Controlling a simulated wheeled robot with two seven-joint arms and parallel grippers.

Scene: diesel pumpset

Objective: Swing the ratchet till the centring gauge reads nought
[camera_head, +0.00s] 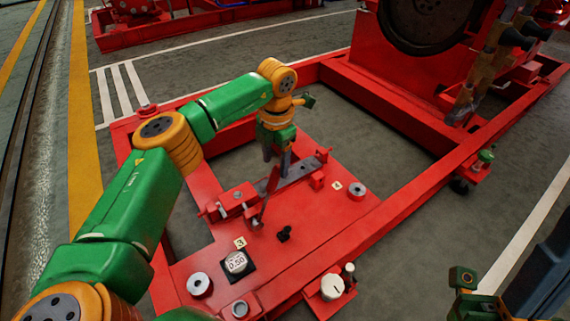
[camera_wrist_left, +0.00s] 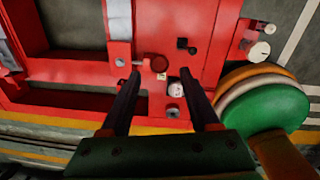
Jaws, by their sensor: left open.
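Contact with the lever cannot be told. The centring gauge (camera_head: 236,262) is a white dial reading about 0.50; it also shows in the wrist view (camera_wrist_left: 176,90), too small to read.
The red frame (camera_head: 376,213) has raised rails and open gaps. A black knob (camera_head: 285,234), grey-topped posts (camera_head: 199,284) and a white-capped fitting (camera_head: 332,287) stand near the gauge. The engine flywheel (camera_head: 425,22) is at back right. Part of my right arm shows lower right.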

